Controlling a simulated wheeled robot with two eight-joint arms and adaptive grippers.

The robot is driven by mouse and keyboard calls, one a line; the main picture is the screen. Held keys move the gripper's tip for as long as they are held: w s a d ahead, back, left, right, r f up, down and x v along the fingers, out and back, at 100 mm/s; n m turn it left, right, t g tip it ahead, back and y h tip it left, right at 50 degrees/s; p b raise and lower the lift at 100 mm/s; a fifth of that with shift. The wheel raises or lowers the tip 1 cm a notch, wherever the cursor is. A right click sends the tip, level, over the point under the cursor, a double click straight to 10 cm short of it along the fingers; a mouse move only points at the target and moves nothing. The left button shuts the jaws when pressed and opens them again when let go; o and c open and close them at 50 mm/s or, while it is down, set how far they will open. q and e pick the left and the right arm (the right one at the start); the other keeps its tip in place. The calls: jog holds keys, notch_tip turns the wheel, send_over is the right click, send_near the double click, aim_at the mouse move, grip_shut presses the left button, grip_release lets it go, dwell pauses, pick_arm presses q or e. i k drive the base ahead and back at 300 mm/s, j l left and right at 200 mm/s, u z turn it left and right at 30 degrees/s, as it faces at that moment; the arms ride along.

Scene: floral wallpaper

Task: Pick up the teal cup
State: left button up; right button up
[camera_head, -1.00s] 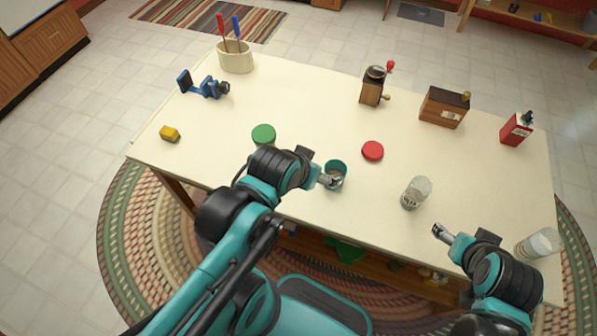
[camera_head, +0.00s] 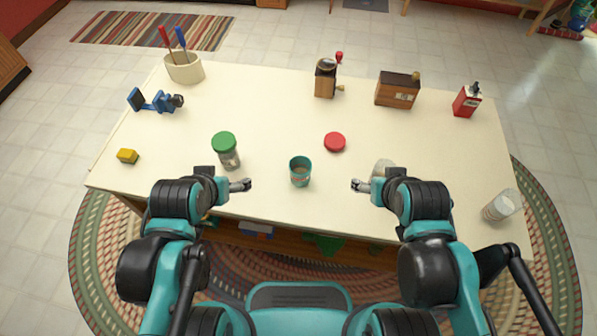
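The teal cup (camera_head: 300,173) stands upright near the front middle of the cream table (camera_head: 262,115), with something brownish inside. My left gripper (camera_head: 246,185) is to the left of the cup, apart from it, and holds nothing that I can see. My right gripper (camera_head: 358,185) is to the right of the cup, apart from it, with no object visible at its tips. The fingers of both grippers are too small to show whether they are open or shut.
A green-lidded jar (camera_head: 228,152) stands left of the cup. A red lid (camera_head: 335,142) lies behind it to the right. A clear jar (camera_head: 384,167) is partly hidden by my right arm. Another jar (camera_head: 501,206) stands at the right edge. The back middle of the table has free room.

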aim_at(300, 166)
jog(key=l+z, duration=0.1)
jog(key=z, duration=0.3)
jog(key=i+l+z, duration=0.1)
jog(key=z, duration=0.35)
jog(key=u, duration=1)
jog(key=k+j, duration=0.75)
jog(key=j, duration=0.2)
jog(key=k+u, duration=0.05)
